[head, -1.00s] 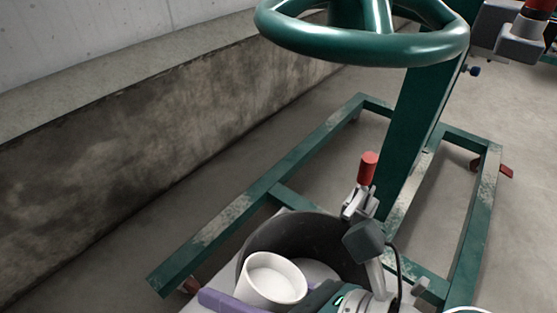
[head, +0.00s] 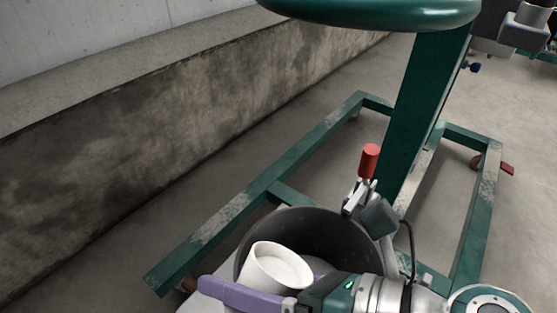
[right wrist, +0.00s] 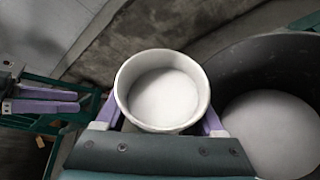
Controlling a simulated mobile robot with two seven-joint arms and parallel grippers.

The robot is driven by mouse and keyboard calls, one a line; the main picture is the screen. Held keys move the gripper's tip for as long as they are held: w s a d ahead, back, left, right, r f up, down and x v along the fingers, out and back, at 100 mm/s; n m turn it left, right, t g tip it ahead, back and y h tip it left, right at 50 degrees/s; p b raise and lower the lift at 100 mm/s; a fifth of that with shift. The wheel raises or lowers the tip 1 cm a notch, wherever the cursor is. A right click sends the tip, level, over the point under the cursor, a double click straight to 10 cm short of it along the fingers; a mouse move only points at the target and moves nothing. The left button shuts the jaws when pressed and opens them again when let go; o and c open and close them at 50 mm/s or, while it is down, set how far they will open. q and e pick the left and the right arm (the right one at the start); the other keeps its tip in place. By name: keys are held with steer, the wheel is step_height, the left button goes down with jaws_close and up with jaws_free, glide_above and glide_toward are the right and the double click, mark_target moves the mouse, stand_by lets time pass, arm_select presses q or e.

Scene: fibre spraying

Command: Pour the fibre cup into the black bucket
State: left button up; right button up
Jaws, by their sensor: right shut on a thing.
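The white fibre cup (head: 259,263) is in my right gripper (right wrist: 160,112), whose purple fingers close around its sides. In the head view the cup is tilted to the right, over the near left part of the black bucket (head: 325,228). White fibre (right wrist: 165,95) fills much of the cup in the right wrist view. The bucket also holds white material (right wrist: 268,130), partly hidden by the cup and gripper in the head view. My left gripper (right wrist: 42,100) shows only in the right wrist view, at the left, with two purple fingers apart and nothing between them.
A clamp with a red handle (head: 369,161) stands at the bucket's far right rim. A low concrete wall (head: 130,170) runs along the left.

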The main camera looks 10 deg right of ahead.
steer(key=shift+d+r, duration=0.1)
steer(key=shift+r, duration=0.05)
steer(key=shift+m+y+b, duration=0.3)
steer(key=shift+b, duration=0.25)
steer(key=shift+b, duration=0.35)
steer(key=shift+f+m+y+b, duration=0.3)
steer(key=shift+m+b, duration=0.1)
steer(key=shift+b, duration=0.25)
steer(key=shift+r+m+b, duration=0.1)
steer(key=shift+m+b, duration=0.2)
steer(key=shift+b, duration=0.05)
steer(key=shift+r+y+b, duration=0.15)
steer(key=shift+y+b, duration=0.15)
steer(key=shift+b, duration=0.1)
steer(key=shift+r+m, duration=0.15)
steer(key=shift+m, duration=0.25)
steer(key=shift+y+b, duration=0.3)
steer(key=shift+b, duration=0.25)
